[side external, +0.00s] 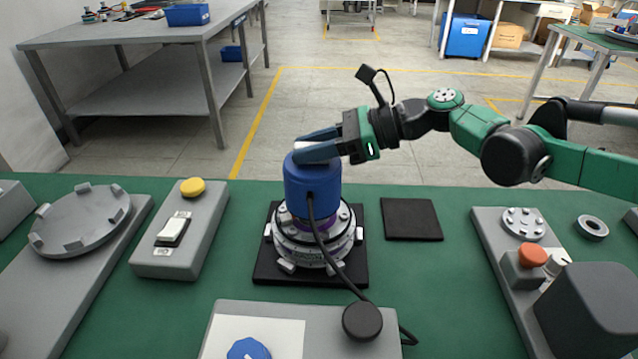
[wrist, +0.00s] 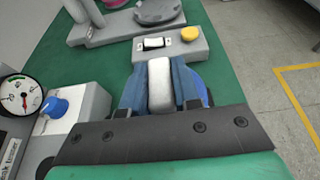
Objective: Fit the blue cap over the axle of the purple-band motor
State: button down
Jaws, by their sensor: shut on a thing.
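The blue cap (side external: 312,190) stands upright directly above the motor (side external: 313,245). Its lower edge meets the motor's top in the picture; the axle is hidden, and I cannot tell how fully the cap is seated. A purple band (side external: 302,226) shows just below the cap. My gripper (side external: 316,150) is shut on the top of the cap from the right side. In the wrist view my gripper (wrist: 160,88) has blue fingers on either side of a pale grey part, and a little of the blue cap (wrist: 201,88) shows behind them.
The motor sits on a black pad (side external: 262,272); an empty black pad (side external: 411,219) lies to its right. A black cable (side external: 325,245) hangs in front of the motor. A grey switch box with a yellow button (side external: 192,187) stands left.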

jog(key=shift+f, duration=0.15)
jog(key=shift+f, duration=1.05)
jog(key=c, duration=0.6)
grip_release()
jog(key=shift+o, duration=0.2)
jog(key=v, duration=0.5)
jog(key=shift+d+r, duration=0.1)
jog(key=shift+d, duration=0.2)
